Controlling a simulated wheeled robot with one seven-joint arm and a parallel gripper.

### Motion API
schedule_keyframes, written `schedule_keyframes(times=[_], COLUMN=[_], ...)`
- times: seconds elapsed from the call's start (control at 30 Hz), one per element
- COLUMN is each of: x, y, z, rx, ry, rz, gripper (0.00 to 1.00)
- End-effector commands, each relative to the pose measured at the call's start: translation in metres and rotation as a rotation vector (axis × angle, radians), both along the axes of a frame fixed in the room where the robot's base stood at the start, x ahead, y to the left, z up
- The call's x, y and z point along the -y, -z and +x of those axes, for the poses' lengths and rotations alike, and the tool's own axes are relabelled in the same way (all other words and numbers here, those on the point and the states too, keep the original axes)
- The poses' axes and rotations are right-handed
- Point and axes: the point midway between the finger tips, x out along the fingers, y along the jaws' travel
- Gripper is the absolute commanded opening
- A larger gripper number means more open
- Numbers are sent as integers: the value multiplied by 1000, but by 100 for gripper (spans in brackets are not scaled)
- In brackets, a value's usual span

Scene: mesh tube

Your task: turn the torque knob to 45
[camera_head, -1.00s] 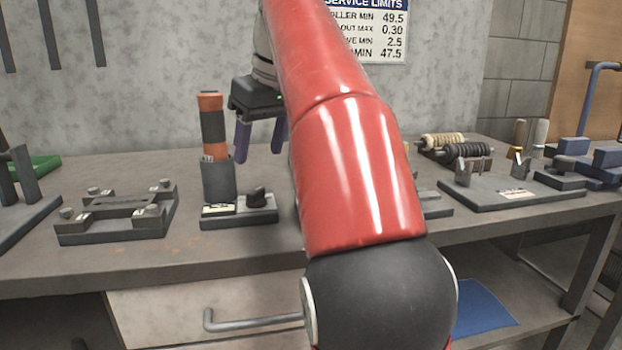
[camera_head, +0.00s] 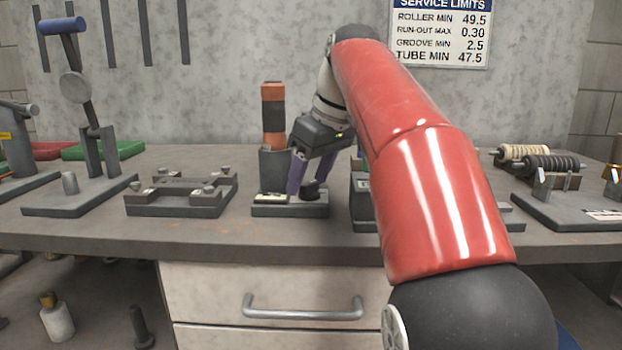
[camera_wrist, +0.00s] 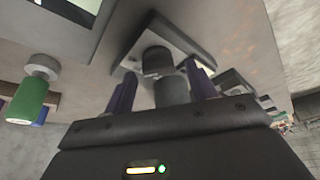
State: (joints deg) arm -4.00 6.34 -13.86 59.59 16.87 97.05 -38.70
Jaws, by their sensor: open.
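The torque knob (camera_head: 311,188) is a small dark knob on the right part of a dark grey base (camera_head: 290,211) on the bench. In the wrist view, dark round shapes show between the spread fingers (camera_wrist: 160,88); contact cannot be told.
A grey fixture (camera_head: 180,196) lies left of the base, with a lever stand (camera_head: 82,195) beyond it. A dark block (camera_head: 362,205) stands close on the right, partly behind my arm. Spools (camera_head: 540,160) sit farther right. A drawer handle (camera_head: 303,313) is below the bench edge.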

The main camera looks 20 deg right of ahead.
Motion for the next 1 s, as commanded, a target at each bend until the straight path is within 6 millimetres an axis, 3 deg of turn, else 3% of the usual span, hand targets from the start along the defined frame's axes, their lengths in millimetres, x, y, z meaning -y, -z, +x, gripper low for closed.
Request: schedule_keyframes(times=[0.2, 0.53, 0.7, 1.0], x=[0, 0, 0, -1], y=[0, 0, -1, -2], z=[0, 0, -1, -1], rx=[0, -1, -3, -3], ry=[1, 1, 43, 326], rz=[0, 0, 0, -1], gripper=[55, 12, 12, 12])
